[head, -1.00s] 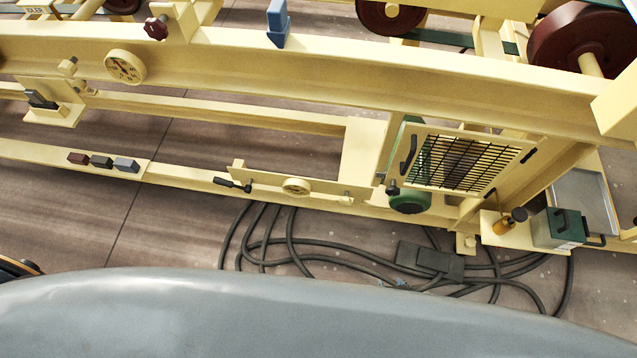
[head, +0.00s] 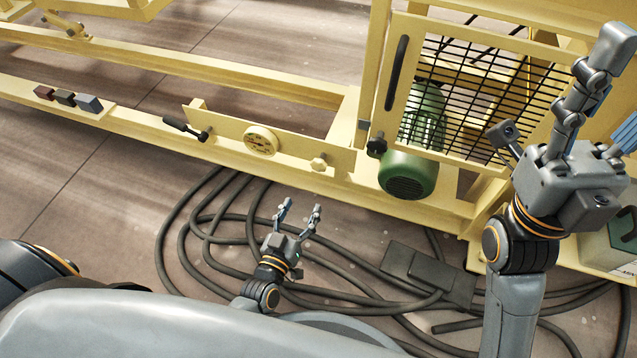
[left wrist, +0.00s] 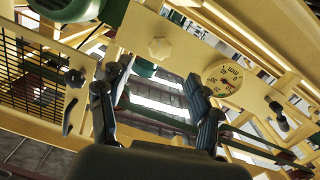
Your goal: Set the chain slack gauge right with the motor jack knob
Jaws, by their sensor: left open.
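The chain slack gauge (head: 262,141) is a round cream dial on the yellow plate of the lower rail. It also shows in the left wrist view (left wrist: 225,77), with coloured marks; its needle reading is too small to tell. A pale star-shaped knob (head: 318,163), which looks like the motor jack knob, sits right of it on the same plate; it also shows in the left wrist view (left wrist: 160,48). My left gripper (head: 300,210) is open and empty, below and apart from the knob. My right gripper (head: 612,98) is at the right edge, partly cut off.
A black-handled lever (head: 185,129) is left of the gauge. Several small blocks (head: 65,98) lie on the rail. Dark cables (head: 215,235) loop across the floor.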

